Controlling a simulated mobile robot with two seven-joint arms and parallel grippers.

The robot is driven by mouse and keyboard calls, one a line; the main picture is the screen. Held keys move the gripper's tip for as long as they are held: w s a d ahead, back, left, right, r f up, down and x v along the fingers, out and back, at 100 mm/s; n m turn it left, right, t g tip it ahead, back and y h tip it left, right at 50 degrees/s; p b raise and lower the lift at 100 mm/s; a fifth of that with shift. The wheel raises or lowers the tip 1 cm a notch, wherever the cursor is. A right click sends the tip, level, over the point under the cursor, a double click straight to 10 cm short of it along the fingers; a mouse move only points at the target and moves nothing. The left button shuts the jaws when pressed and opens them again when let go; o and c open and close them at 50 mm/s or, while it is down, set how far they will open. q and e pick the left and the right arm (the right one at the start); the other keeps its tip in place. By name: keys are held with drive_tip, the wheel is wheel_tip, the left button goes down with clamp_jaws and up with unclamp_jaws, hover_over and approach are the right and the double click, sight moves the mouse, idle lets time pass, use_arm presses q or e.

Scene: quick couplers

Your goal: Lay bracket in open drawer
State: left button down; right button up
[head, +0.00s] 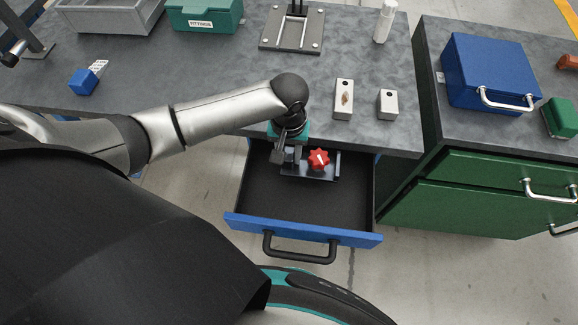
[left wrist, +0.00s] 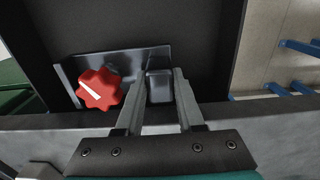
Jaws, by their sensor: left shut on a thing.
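The bracket (head: 328,175) is a dark metal plate with a red star knob (head: 318,159) on it. It is inside or just over the open blue-fronted drawer (head: 300,205), near the back of the drawer. My left gripper (head: 289,158) reaches down into the drawer opening from above. In the left wrist view, the gripper's fingers (left wrist: 160,88) are shut on a grey block-like part of the bracket (left wrist: 125,66), with the red knob to the left of the fingers. Whether the bracket touches the drawer floor I cannot tell. My right gripper does not show.
The grey bench top (head: 230,100) holds two light blocks (head: 343,100), a fixture plate (head: 293,32), a white bottle (head: 384,22), a green fittings bin (head: 205,14) and a small blue block (head: 83,82). A green cabinet (head: 470,190) stands right of the drawer. The drawer's front half is empty.

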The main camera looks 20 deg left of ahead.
use_arm(q)
wheel_tip(320, 180, down, 5)
drive_tip(key=shift+r+b, duration=0.1)
drive_tip(key=shift+b, duration=0.75)
drive_tip(key=shift+f, duration=0.2)
drive_tip(key=shift+f, duration=0.15)
drive_tip(key=c, duration=0.5)
unclamp_jaws()
wheel_tip(320, 180, up, 12)
drive_tip(key=p, duration=0.4)
